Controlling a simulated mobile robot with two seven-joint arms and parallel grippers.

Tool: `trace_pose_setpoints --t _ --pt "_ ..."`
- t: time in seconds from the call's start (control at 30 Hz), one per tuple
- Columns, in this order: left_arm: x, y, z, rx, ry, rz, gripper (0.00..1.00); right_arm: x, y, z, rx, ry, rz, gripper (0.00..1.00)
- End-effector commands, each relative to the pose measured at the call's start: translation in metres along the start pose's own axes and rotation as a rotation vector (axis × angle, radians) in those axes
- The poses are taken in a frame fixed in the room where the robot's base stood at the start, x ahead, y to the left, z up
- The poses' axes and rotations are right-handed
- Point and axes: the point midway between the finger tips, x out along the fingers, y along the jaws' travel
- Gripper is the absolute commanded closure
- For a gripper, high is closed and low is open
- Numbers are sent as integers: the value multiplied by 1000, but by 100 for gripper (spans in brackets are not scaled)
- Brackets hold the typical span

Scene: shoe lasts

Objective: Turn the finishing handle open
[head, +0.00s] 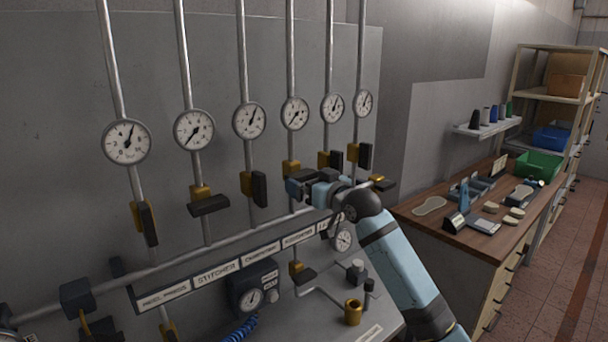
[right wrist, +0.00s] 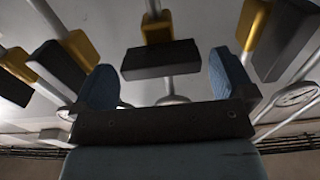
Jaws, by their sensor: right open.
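A row of valves with yellow bodies and dark lever handles hangs under the gauges on the grey wall panel. I cannot read which label says finishing. My right gripper (head: 303,187) is at the fourth valve (head: 291,167) from the left and hides most of its handle. In the right wrist view, a dark handle (right wrist: 160,59) lies crosswise under its yellow body, between and just beyond the two blue fingers of the open gripper (right wrist: 164,86). Contact cannot be told. The second handle (head: 208,205) is crosswise; the third handle (head: 259,189) hangs along its pipe. My left gripper is not in view.
Neighbouring handles (right wrist: 60,68) flank the gripper closely. A label rail (head: 240,260) and a horizontal pipe run below the valves. A workbench (head: 450,243) with tools and a green bin (head: 538,165) stands at the right.

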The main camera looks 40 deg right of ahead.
Motion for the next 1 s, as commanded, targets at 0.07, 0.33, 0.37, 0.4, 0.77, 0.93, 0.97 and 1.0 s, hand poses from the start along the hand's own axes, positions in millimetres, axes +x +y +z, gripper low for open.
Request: trace_pose_setpoints --t 0.07,0.33,0.37,0.4,0.77,0.93,0.97,1.0 --pt "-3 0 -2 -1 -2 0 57 10 0 -2 2 1 1 0" --pt "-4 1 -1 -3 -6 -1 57 22 0 1 0 -1 0 0" --pt "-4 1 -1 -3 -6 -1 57 23 0 1 0 -1 0 0" --pt "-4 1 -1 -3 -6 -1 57 22 0 1 0 0 0 0" --pt "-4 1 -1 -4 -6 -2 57 22 0 0 -1 0 1 39" --pt "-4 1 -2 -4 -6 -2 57 22 0 0 -14 0 1 39" --pt "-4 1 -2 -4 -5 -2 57 22 0 0 -21 0 1 39" --pt "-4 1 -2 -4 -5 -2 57 22 1 0 -31 0 1 39"
